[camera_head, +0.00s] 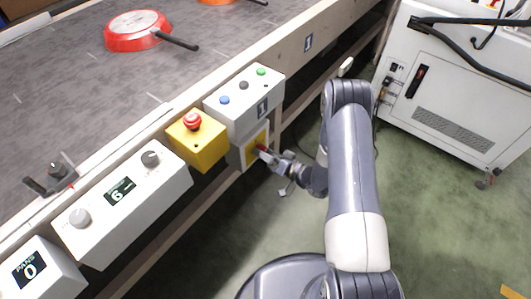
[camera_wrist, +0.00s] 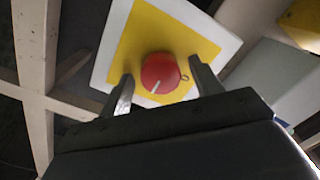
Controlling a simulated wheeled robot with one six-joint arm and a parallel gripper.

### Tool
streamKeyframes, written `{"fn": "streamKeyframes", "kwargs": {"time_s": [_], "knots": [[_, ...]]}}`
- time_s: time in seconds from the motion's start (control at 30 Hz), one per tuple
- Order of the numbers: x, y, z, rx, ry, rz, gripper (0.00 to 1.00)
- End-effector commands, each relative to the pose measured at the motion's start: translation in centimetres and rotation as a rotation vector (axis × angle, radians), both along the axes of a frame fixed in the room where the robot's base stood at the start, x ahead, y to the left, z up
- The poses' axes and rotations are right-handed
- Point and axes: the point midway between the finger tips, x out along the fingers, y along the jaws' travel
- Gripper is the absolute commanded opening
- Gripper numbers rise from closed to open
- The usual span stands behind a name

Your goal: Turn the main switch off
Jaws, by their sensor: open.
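The main switch is a round red knob (camera_wrist: 160,73) with a white mark, set on a yellow plate (camera_wrist: 140,40) with a white surround. The mark points toward the lower left in the wrist view. My gripper (camera_wrist: 163,84) is open, with one finger on each side of the knob. Whether the fingers touch it I cannot tell. In the head view my gripper (camera_head: 268,154) is at the yellow plate on the box's lower front, and it hides part of the knob.
Above the switch is a white box (camera_head: 246,98) with blue, black and green buttons. Left of it stands a yellow box (camera_head: 198,140) with a red emergency button (camera_head: 192,121). A conveyor (camera_head: 80,85) carries a red pan (camera_head: 137,31). A white cabinet (camera_head: 455,90) stands right; green floor lies between.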

Motion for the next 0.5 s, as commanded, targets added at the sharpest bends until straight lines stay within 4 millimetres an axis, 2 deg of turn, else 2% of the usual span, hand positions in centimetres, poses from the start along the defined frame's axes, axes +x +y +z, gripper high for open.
{"fn": "streamKeyframes", "kwargs": {"time_s": [0.07, 0.5], "knots": [[0.0, -0.01, 0.01, 0.0, 0.0, 0.0, 0.6], [-0.03, -0.02, 0.0, 0.0, 0.0, 0.0, 0.24]]}}
